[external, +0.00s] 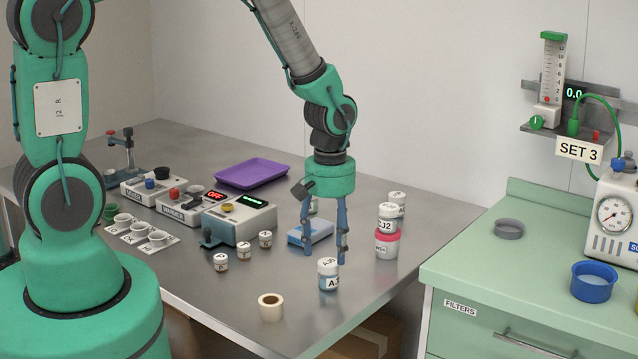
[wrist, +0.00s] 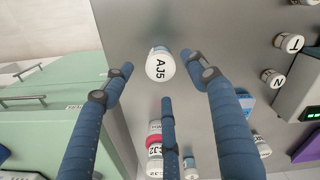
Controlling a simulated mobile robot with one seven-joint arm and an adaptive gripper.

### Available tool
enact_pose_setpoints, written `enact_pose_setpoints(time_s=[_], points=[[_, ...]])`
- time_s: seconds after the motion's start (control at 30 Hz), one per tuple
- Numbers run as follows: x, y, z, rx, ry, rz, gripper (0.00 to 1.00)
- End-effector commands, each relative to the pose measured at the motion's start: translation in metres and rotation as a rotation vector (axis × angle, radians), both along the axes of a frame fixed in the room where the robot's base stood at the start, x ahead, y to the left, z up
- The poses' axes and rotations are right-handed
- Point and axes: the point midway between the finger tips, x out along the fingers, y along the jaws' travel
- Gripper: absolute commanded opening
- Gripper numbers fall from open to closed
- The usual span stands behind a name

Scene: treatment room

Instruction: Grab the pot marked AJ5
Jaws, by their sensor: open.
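The pot marked AJ5 (external: 328,278) is a small white pot with a bluish band, upright on the steel table near its front right edge. My gripper (external: 326,258) has blue fingers pointing down, just above and behind the pot in the external view. In the wrist view my gripper (wrist: 162,82) has its fingers spread, with the pot just beyond the gap between the two upper fingertips. The fingers are open and hold nothing. I cannot tell whether any fingertip touches the pot.
A white pot ending in J2 (external: 387,216) stands on a pink-lidded pot (external: 386,244), right of my gripper, with another white pot (external: 397,200) behind. Several small pots (external: 221,262) stand left. A green cabinet (external: 500,262) is right.

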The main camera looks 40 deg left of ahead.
Motion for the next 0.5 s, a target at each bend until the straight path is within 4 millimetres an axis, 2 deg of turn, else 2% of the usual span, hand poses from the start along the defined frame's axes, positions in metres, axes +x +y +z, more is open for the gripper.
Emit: enact_pose_setpoints(time_s=[0.3,0.5], points=[[-0.002,0.001,-0.037,0.001,0.002,0.000,0.58],[-0.002,0.001,-0.047,0.000,0.000,0.000,0.58]])
